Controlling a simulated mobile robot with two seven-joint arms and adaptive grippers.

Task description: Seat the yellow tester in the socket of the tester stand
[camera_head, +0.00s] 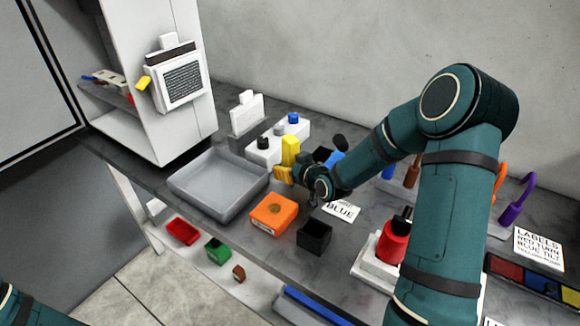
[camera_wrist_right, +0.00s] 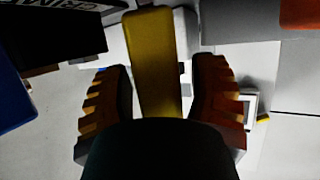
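The yellow tester (camera_head: 290,150) is upright in front of a white block (camera_head: 265,156) at the back of the bench. I take this block, with a black and a blue knob, for the tester stand, but its socket is hidden. My right gripper (camera_head: 284,174) is at the tester's lower part. In the right wrist view the tester (camera_wrist_right: 155,65) passes between the two ribbed fingers of the right gripper (camera_wrist_right: 163,85). A narrow gap shows between tester and right-hand finger. Whether the tester's foot is in a socket is hidden. My left gripper is out of view.
A grey tray (camera_head: 218,186) lies left of the gripper. An orange box (camera_head: 273,214) and a black box (camera_head: 314,237) stand in front, close below my right arm. A red object (camera_head: 391,242) stands on a white base to the right.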

